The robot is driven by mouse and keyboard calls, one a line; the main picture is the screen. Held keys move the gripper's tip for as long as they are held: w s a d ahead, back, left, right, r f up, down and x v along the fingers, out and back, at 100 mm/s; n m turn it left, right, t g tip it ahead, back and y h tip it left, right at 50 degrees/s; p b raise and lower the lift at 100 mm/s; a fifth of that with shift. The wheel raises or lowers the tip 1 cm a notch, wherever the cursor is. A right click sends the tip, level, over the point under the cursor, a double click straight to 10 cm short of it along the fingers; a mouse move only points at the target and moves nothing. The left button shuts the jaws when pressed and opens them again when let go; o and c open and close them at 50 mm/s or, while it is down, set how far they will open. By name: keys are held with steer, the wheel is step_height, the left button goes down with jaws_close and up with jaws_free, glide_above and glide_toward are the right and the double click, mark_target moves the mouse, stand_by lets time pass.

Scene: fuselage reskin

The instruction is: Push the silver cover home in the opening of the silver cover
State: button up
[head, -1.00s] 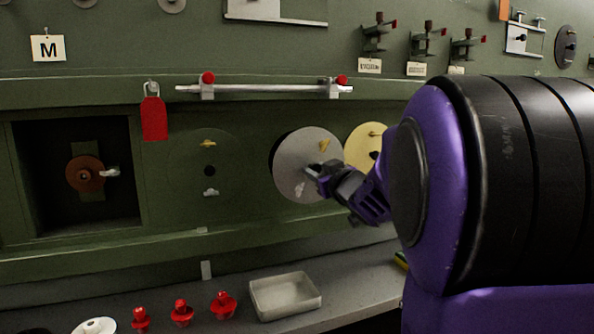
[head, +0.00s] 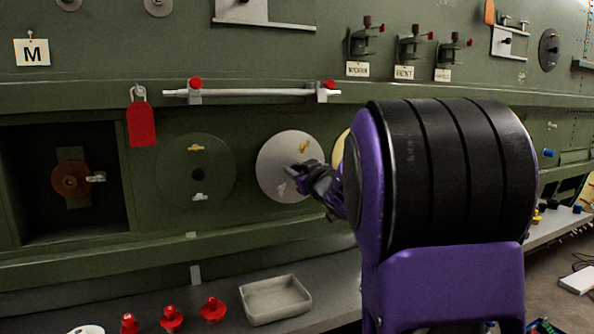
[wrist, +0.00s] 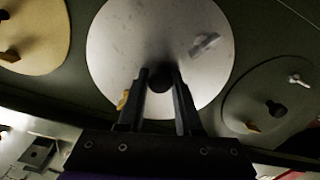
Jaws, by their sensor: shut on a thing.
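The silver cover (head: 281,152) is a round grey disc upright against the green wall, right of the green round cover, in the head view. In the wrist view the silver cover (wrist: 115,50) fills the middle. My gripper (head: 303,177) is at its face; in the wrist view my gripper (wrist: 160,80) has its two fingers closed on the dark central knob (wrist: 160,78). A yellow catch and a silver catch show on the disc's face. The opening behind it is hidden by the disc, so I cannot tell how deep it sits.
A green round cover (head: 195,172) is to the left, and an open square recess (head: 68,215) farther left. A yellow cover (wrist: 35,35) is beside the silver one. A rail (head: 262,93) runs above; a tray (head: 275,300) and red plugs (head: 213,309) lie on the shelf below.

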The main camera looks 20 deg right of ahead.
jaws_close()
steer(key=shift+r+t+b, duration=0.15)
steer(key=shift+t+b, duration=0.25)
steer(key=shift+b, duration=0.75)
steer(key=shift+w+p, duration=0.45)
steer(key=shift+w, duration=1.2)
stand_by(0.5)
steer(key=o, duration=0.7)
jaws_free()
steer(key=shift+o, duration=0.2)
steer(key=shift+s, duration=0.1)
steer(key=shift+s+f+b, duration=0.15)
steer(key=shift+s+b, duration=0.2)
steer(key=shift+s, duration=0.85)
steer(key=shift+s+f+b, duration=0.1)
steer(key=shift+s+b, duration=0.2)
steer(key=shift+s, duration=0.9)
steer(key=shift+d, duration=0.1)
